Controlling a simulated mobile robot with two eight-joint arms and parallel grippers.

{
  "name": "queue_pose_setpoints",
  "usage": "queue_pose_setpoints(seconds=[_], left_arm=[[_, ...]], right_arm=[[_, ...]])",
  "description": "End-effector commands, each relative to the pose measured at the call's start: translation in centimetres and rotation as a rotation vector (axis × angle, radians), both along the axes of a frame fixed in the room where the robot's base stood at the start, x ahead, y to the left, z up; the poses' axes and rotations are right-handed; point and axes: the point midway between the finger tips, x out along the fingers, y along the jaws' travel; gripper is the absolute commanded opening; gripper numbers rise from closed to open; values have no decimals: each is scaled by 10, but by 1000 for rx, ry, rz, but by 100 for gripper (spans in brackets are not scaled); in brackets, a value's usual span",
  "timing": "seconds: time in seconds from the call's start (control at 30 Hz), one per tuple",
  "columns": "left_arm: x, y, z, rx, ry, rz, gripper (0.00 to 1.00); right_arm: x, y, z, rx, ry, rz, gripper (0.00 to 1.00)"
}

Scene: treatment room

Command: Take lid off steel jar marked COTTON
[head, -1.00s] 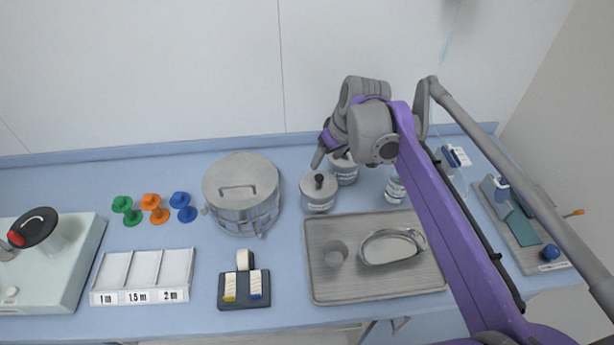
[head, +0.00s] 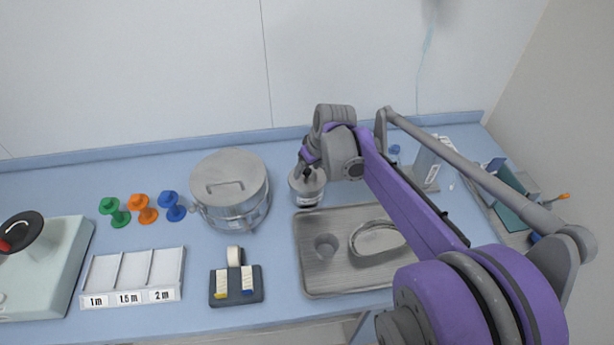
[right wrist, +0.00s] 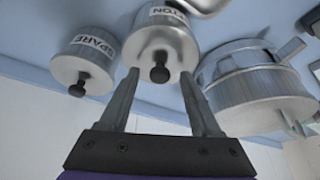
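The steel jar marked COTTON (head: 307,193) stands on the blue counter, just right of the large steel drum. In the right wrist view, part of its label reads "TON" and its steel lid (right wrist: 160,46) has a black knob (right wrist: 160,74). My right gripper (right wrist: 159,75) is open, with one fingertip on each side of the knob and a gap visible on both sides. In the head view the right gripper (head: 306,165) is over the jar's top and partly hides the lid. The lid sits on the jar. My left gripper is not in view.
A similar jar marked SPARE (right wrist: 85,62) stands close beside it; my arm hides it in the head view. The large drum (head: 231,190) is close on the left. A steel tray (head: 318,280) lies in front, holding a cup (head: 326,245) and a kidney dish (head: 377,240).

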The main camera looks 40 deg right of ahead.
Motion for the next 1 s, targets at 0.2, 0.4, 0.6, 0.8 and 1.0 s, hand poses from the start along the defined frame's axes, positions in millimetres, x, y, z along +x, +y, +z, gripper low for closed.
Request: queue_pose_setpoints(seconds=[0.2,0.4,0.6,0.8,1.0], left_arm=[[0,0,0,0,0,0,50],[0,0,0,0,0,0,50],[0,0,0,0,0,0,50],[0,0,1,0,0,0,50],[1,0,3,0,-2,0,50]], right_arm=[[0,0,0,0,0,0,25],[0,0,0,0,0,0,0],[0,0,0,0,0,0,0],[0,0,5,0,0,0,0],[0,0,29,0,0,0,0]])
